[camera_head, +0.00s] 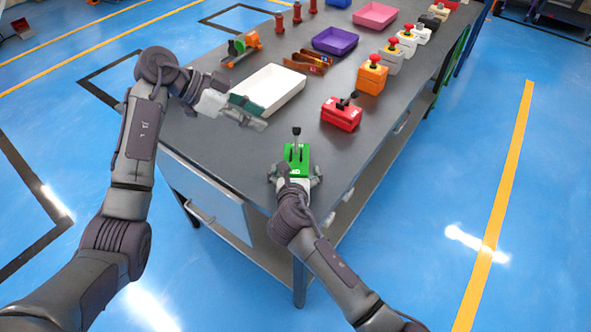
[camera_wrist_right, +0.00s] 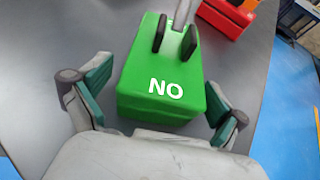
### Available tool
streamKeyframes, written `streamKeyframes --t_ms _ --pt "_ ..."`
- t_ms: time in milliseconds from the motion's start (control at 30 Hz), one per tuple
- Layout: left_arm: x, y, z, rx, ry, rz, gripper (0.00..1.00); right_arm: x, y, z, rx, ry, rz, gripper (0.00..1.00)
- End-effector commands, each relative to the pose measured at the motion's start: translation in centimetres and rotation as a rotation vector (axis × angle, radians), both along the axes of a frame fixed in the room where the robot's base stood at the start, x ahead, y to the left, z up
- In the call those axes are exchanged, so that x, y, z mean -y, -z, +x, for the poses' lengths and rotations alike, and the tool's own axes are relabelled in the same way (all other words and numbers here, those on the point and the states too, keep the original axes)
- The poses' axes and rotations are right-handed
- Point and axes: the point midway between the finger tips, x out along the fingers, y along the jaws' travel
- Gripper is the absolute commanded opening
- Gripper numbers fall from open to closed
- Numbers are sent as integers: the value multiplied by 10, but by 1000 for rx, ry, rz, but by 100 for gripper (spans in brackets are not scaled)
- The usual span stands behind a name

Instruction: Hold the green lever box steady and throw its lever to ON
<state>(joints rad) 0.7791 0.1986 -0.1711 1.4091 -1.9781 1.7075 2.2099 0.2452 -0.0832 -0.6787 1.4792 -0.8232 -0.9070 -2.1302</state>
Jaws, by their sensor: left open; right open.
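The green lever box (camera_head: 297,157) sits near the table's front corner. Its dark lever (camera_head: 296,137) rises from the box's far part; the wrist view shows the grey lever (camera_wrist_right: 183,22) at the top edge, its tip out of frame. White letters reading "NO" in that view mark the near part of the box (camera_wrist_right: 150,103). My right gripper (camera_head: 296,178) is open at the box's near end; its fingers, also in the wrist view (camera_wrist_right: 156,108), lie on either side with gaps visible. My left gripper (camera_head: 250,112) is open and empty beside the white tray, apart from the box.
A red lever box (camera_head: 341,115) stands behind and right of the green one. The white tray (camera_head: 270,88) is close to my left gripper. An orange button box (camera_head: 372,78) and a purple tray (camera_head: 335,41) stand farther back. Bare tabletop lies left of the green box.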

Motion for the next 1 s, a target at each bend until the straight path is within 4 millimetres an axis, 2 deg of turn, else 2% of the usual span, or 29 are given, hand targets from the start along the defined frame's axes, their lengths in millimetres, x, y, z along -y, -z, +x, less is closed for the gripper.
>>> streamKeyframes --t_ms 300,367,767,800,867,1000 --pt "0 0 0 0 0 0 42 0 1 3 1 0 1 98" --pt "0 0 0 0 0 0 42 0 1 3 1 0 1 90" --pt "0 0 0 0 0 0 42 0 1 3 0 0 0 23" --pt "0 0 0 0 0 0 42 0 1 3 0 0 0 73" --pt "0 0 0 0 0 0 42 0 1 3 0 0 0 81" --pt "0 0 0 0 0 0 42 0 1 3 0 0 0 81"
